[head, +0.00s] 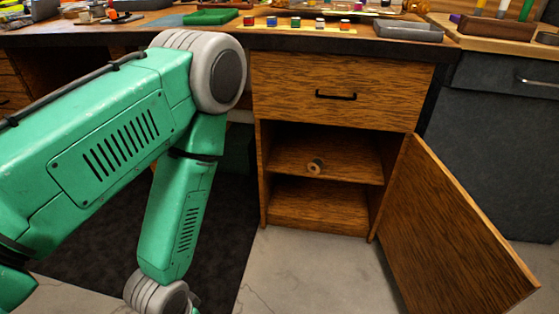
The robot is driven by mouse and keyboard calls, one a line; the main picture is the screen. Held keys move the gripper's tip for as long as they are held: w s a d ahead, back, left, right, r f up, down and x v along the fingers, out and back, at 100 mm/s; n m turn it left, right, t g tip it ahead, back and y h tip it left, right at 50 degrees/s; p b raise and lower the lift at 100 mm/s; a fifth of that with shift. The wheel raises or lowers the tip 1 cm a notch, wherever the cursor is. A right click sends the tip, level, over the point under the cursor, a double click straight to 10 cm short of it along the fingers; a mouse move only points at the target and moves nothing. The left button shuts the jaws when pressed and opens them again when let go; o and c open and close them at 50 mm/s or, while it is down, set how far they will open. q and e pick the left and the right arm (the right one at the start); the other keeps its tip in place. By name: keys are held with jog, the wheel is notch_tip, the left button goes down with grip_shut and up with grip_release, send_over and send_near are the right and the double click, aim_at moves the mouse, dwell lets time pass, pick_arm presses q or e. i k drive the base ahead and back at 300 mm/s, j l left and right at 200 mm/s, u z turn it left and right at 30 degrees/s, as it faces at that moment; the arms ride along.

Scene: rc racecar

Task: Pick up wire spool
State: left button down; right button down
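A small wire spool (316,166) sits on the middle shelf (345,170) inside the wooden cabinet. It looks brown with pale ends and seems to lie on its side. The cabinet door (450,245) stands open to the right, so the spool is in plain view. My green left arm reaches across the left half of the picture and bends downward. Its gripper is out of sight below the bottom edge. My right arm and gripper do not show.
A closed drawer (335,92) with a black handle is above the open shelves. Several small coloured spools (296,22), a green tray (210,17) and a grey case (408,30) are on the worktop. The open door juts out over the concrete floor (310,275).

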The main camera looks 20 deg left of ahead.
aim_at(316, 166)
jog(key=i+u, duration=0.15)
jog(key=u, duration=0.25)
jog(key=i+u, duration=0.2)
jog(key=u, duration=0.15)
jog(key=i+u, duration=0.15)
jog(key=u, duration=0.25)
jog(key=i+l+u, duration=0.15)
jog(key=u, duration=0.2)
jog(key=i+l, duration=0.2)
